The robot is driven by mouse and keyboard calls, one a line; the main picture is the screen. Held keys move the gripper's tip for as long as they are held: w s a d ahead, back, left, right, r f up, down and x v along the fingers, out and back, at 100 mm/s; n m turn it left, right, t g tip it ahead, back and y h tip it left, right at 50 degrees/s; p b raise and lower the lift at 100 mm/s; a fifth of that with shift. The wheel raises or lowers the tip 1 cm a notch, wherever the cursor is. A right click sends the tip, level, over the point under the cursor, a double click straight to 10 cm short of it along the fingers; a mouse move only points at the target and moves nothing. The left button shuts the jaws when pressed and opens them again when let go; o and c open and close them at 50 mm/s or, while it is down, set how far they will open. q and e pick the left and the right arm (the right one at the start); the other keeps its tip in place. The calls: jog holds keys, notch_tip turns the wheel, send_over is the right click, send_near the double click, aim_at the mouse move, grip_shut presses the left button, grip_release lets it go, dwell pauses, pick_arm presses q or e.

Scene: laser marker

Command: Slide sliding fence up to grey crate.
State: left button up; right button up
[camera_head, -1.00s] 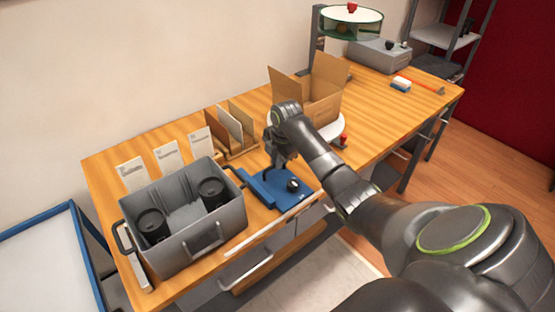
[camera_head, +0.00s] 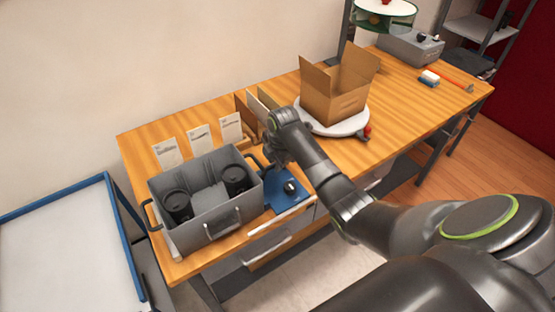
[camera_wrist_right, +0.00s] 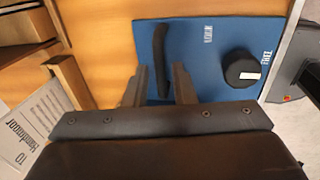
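The blue sliding fence (camera_head: 284,203) lies on the table close beside the right side of the grey crate (camera_head: 216,222). Any remaining gap is too small to tell in the head view. In the right wrist view the fence's blue plate (camera_wrist_right: 205,58) carries a round black knob (camera_wrist_right: 241,68), its white mark towards the word FREE. My right gripper (camera_head: 277,163) is low over the fence's rear part. In the wrist view its fingers (camera_wrist_right: 160,68) stand apart on either side of a black bar (camera_wrist_right: 158,45), with gaps visible. My left gripper is not in view.
The crate holds two black round containers (camera_head: 235,179). Paper cards (camera_head: 199,138) and a wooden organiser (camera_wrist_right: 68,78) stand behind. A cardboard box (camera_head: 333,100) sits on a white turntable (camera_head: 350,126) to the right. The table's front edge is close to the fence.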

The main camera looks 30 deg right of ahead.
jog(key=shift+o, duration=0.7)
jog(key=shift+d, duration=0.1)
jog(key=shift+r, duration=0.2)
notch_tip(320, 180, up, 11)
jog(key=s+b, duration=0.2)
notch_tip(320, 180, up, 6)
jog(key=p, duration=0.6)
send_over(280, 178)
jog(key=s, duration=0.1)
jog(key=shift+s+f, duration=0.15)
jog(key=shift+s, duration=0.05)
jog(key=shift+f, duration=0.1)
